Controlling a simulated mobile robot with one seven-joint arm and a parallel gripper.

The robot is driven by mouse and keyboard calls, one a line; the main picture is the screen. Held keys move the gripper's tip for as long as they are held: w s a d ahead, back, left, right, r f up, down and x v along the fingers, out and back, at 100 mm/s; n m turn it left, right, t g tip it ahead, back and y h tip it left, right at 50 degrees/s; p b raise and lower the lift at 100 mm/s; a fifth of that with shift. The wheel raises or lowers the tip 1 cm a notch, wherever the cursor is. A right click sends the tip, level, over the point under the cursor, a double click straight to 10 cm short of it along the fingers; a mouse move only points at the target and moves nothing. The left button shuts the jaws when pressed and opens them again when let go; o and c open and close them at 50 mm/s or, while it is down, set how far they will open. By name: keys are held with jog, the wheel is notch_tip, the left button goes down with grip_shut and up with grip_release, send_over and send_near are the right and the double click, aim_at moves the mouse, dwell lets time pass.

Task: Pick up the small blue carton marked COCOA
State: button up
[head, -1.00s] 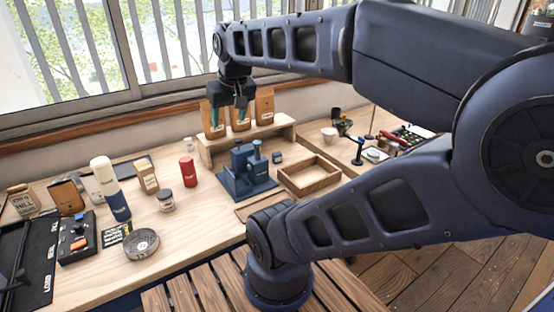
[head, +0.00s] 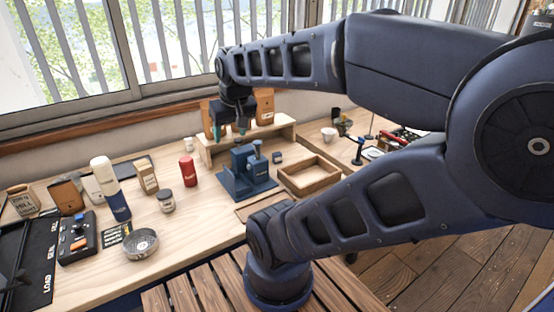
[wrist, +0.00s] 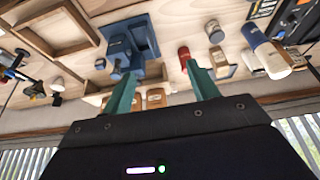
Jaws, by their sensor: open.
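A small dark blue box (head: 277,157), perhaps the COCOA carton, stands on the bench between the blue press and the wooden tray. Its lettering is too small to read. In the wrist view it (wrist: 100,63) lies beside the press, to the left of my fingers. My gripper (head: 229,130) is open and empty, above the bench in front of the shelf, apart from the box. Its two green fingers (wrist: 158,75) stand wide apart in the wrist view.
The blue press (head: 246,172) stands left of the box, and the open wooden tray (head: 309,177) stands right. A shelf (head: 278,131) with brown bags is behind. A red can (head: 188,171) and several containers stand farther left. Some bench is clear left of the press.

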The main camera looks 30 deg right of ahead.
jog(key=shift+c, duration=0.9)
jog(key=m+g, duration=0.5)
jog(key=m, duration=1.4)
send_over(277, 153)
notch_tip(277, 153, down, 21)
jog(key=shift+f, duration=5.4)
